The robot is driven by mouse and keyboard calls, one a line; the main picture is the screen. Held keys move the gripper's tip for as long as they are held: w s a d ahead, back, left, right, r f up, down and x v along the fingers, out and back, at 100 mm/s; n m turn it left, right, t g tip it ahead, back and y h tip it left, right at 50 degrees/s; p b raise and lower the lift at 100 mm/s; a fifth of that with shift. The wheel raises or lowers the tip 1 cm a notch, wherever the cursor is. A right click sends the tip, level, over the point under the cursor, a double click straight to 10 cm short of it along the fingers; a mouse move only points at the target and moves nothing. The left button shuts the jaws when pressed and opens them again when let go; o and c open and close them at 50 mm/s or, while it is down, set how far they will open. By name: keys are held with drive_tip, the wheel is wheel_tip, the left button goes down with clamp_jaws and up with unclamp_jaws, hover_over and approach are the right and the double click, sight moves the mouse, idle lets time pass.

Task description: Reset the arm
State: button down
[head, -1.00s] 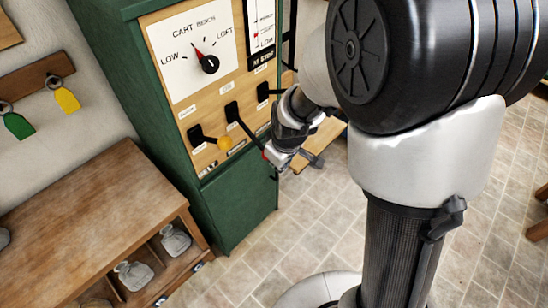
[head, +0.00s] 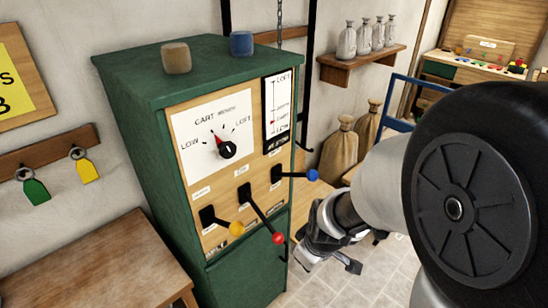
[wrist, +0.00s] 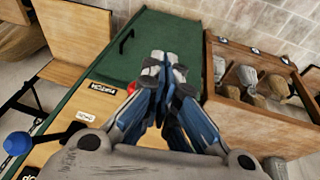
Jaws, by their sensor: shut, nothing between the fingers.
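My gripper (wrist: 160,72) is shut and empty in the wrist view, its fingertips together over the green cabinet's lower front. In the head view my gripper (head: 318,246) is right of the green cabinet (head: 128,140). The cabinet's wooden panel has three levers with a yellow knob (head: 236,228), a red knob (head: 278,238) and a blue knob (head: 312,175). In the wrist view the red knob (wrist: 131,87) shows partly behind my fingers, and the blue knob (wrist: 18,145) is at the lower left. I cannot tell the gap between fingers and red knob.
A dial (head: 227,150) on the panel points near its upper left. A brown block (head: 176,57) and a blue block (head: 241,43) sit on the cabinet. A wooden bench (head: 95,262) stands left. Sacks (head: 338,150) stand behind, below a shelf (head: 360,62) of small bags. Tiled floor is open to the right.

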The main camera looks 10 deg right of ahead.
drive_tip(key=s+r+m+t, duration=0.1)
drive_tip(key=s+r+m, duration=0.6)
drive_tip(key=s+r, duration=0.9)
drive_tip(key=shift+s+r, duration=0.25)
drive_tip(key=shift+r, duration=0.15)
